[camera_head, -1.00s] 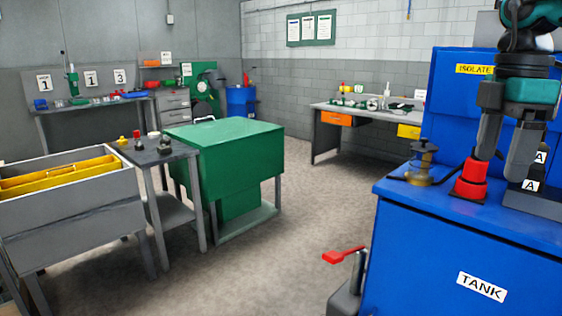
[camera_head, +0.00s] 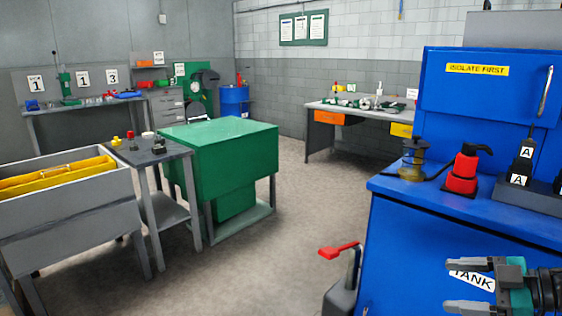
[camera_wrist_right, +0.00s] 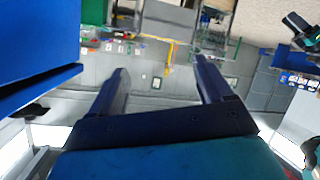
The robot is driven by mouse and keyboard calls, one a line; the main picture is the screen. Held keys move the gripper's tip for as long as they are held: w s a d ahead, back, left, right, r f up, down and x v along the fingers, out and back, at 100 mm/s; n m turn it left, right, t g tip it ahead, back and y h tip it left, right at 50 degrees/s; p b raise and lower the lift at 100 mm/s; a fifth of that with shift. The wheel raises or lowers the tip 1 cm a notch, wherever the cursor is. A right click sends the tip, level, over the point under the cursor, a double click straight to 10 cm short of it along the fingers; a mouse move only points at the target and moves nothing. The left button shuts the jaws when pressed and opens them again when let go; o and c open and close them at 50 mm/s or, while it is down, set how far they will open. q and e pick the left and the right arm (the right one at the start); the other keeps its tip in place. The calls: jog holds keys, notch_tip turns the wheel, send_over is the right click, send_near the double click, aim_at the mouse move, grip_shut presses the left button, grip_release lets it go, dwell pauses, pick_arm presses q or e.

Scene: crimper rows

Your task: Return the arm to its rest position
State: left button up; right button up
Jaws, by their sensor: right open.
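My right gripper (camera_head: 464,285) is at the bottom right of the head view, in front of the blue tank cabinet (camera_head: 400,250) and partly over its TANK label (camera_head: 472,279). Its two fingers point left and stand apart. In the right wrist view the fingers of the same gripper (camera_wrist_right: 160,70) are spread with nothing between them. My left gripper is in neither view.
A red-bodied tool (camera_head: 463,172) with a black top stands on the blue cabinet top beside a brass-based device (camera_head: 412,160). Black pieces marked A (camera_head: 522,160) stand to the right.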

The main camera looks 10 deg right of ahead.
jog(key=s+a+f+m+t+h, duration=0.2)
jog(key=s+a+f+m+h, duration=0.3)
jog(key=f, duration=0.5)
jog(key=s+a+f+m+t+h, duration=0.2)
jog(key=s+a+f+m, duration=0.25)
jog(key=a+f, duration=0.4)
jog(key=s+a+f+m+g, duration=0.1)
jog(key=a+f, duration=0.3)
jog(key=a, duration=0.4)
jog(key=shift+s+a+f+g+h, duration=0.15)
jog(key=shift+s+f+g+h, duration=0.2)
jog(key=shift+s+g, duration=0.5)
